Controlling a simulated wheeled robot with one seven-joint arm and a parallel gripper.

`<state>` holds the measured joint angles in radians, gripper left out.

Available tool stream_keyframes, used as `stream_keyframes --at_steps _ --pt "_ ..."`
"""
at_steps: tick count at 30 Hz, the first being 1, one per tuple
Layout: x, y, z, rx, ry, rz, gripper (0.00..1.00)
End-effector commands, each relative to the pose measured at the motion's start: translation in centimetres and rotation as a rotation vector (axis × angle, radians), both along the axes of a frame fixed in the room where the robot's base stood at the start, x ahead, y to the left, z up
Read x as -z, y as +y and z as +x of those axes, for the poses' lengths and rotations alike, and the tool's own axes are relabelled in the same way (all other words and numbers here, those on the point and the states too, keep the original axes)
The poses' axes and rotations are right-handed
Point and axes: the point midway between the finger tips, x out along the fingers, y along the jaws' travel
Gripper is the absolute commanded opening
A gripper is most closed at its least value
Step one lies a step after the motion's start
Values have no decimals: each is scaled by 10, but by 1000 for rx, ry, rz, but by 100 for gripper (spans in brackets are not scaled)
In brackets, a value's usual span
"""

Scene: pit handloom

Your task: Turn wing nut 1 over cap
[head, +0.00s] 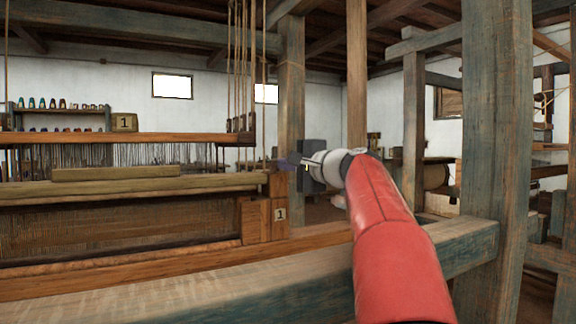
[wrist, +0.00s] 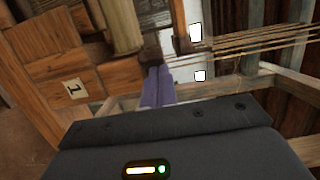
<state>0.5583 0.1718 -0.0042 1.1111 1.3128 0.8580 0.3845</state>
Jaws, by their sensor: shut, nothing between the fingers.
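My gripper (head: 284,161) is at the end of my red arm, in the air by the right end of the loom's front beam in the head view. Its two purple fingers (wrist: 158,86) are together with nothing between them in the wrist view. A wooden block with a white label "1" (head: 279,214) is at the beam's right end, below the gripper. A label "1" (wrist: 75,89) also shows on wood left of the fingers in the wrist view. I cannot make out the wing nut or the cap in either view.
The loom's upper wooden bar (head: 130,138) and hanging cords (head: 238,60) stand left of my gripper. A thick wooden post (head: 493,120) is at the right, and a long rail (head: 300,270) crosses the front. Another block marked 1 (head: 124,122) sits on the upper bar.

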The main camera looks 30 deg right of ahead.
Motion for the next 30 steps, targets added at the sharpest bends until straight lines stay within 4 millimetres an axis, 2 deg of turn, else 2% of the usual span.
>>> stream_keyframes --at_steps 8,16,30 --pt "0 5 -1 63 -1 -1 0" --pt "0 18 0 241 -1 -2 0" --pt "0 41 10 234 0 1 0"
